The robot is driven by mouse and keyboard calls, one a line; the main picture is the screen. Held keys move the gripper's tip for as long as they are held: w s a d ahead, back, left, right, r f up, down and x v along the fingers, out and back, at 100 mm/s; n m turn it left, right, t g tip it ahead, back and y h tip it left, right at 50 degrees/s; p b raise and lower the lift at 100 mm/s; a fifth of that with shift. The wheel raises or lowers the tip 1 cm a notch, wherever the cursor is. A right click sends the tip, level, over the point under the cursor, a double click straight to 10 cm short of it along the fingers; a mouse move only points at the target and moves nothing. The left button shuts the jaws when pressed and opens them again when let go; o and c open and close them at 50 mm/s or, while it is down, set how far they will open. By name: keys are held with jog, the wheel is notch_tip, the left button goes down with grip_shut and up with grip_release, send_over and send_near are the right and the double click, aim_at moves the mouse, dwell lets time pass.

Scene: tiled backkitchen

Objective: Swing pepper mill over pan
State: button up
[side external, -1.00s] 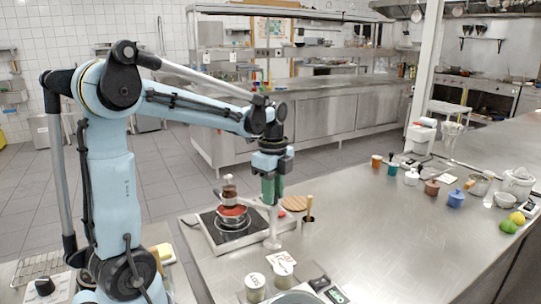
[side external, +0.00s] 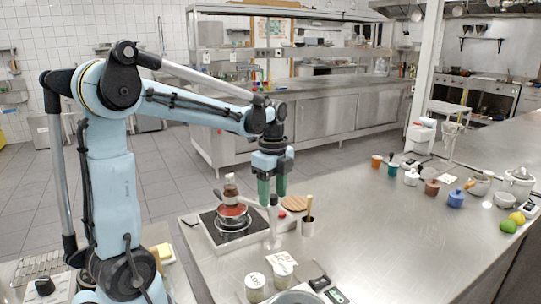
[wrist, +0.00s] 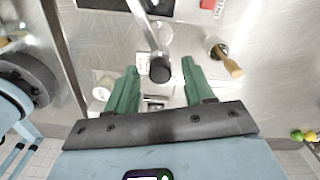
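The pepper mill (side external: 230,187), brown with a clear section, is upright directly above the pan (side external: 231,223) on the hotplate. I cannot tell how it is held there. A grey post with a dark cap (side external: 273,200) stands right of the hotplate; the dark cap (wrist: 160,68) also shows in the wrist view, with a grey bar running up from near it. My gripper (side external: 272,202) points down over the post. Its green fingers are apart, one on each side of the cap. In the wrist view my gripper (wrist: 159,68) shows gaps between cap and both fingertips.
Labelled jars (side external: 255,287) and a scale are at the front. Several small pots and fruit line the right. The middle counter is clear.

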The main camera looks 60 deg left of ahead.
notch_tip(320, 180, up, 12)
dwell(0.8)
